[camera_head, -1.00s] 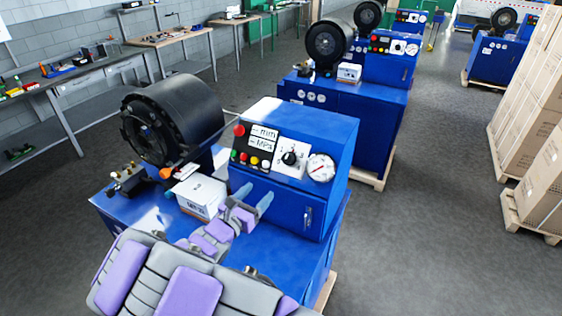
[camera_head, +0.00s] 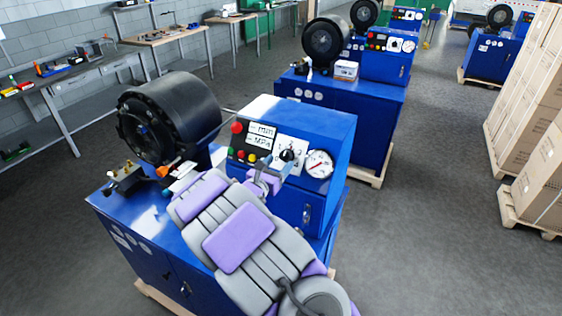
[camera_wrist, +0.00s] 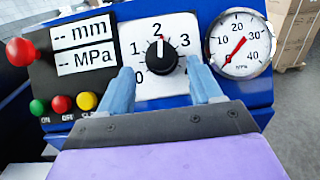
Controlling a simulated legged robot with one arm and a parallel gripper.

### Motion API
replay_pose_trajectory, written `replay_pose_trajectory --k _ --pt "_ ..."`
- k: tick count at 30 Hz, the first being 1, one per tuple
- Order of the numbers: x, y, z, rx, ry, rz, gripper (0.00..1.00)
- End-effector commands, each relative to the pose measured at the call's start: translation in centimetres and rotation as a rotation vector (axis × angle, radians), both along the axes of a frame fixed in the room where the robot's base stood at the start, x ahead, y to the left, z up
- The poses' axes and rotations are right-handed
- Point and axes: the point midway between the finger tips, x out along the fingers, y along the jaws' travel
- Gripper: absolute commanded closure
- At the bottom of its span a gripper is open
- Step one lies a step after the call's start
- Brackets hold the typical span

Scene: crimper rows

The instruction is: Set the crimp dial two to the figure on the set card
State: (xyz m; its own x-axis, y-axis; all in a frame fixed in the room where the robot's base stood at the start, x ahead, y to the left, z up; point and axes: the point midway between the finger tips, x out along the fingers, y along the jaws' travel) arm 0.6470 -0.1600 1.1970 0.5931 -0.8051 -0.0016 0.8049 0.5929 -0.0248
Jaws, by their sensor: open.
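The crimp dial is a black knob (camera_wrist: 161,55) on a white plate (camera_wrist: 133,28) with figures around it. Its pointer stands nearly straight up, at about 2. In the head view the knob (camera_head: 287,155) shows partly, on the front of the nearest blue machine (camera_head: 318,125). My gripper (camera_wrist: 163,82) is open, its two blue fingers apart below and to either side of the knob, with nothing between them. In the head view my gripper (camera_head: 274,168) is just in front of the panel. I see no readable set card; my arm covers most of the white box (camera_head: 186,180).
A pressure gauge (camera_wrist: 239,43) sits right of the dial, its needle near the low end. A red stop button (camera_wrist: 21,52), two displays and coloured buttons are to the left. The black crimper head (camera_head: 168,118) stands left of my arm. Similar machines stand behind.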

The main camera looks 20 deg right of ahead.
Motion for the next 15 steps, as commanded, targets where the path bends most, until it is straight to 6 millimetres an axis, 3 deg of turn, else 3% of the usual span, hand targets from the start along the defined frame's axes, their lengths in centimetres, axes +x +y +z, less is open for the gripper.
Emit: replay_pose_trajectory --k 6,15 --pt "1.2 -1.7 0.1 0.002 -0.003 -0.001 0.35" --pt "1.5 -2.0 0.1 0.001 -0.003 0.0 0.35"
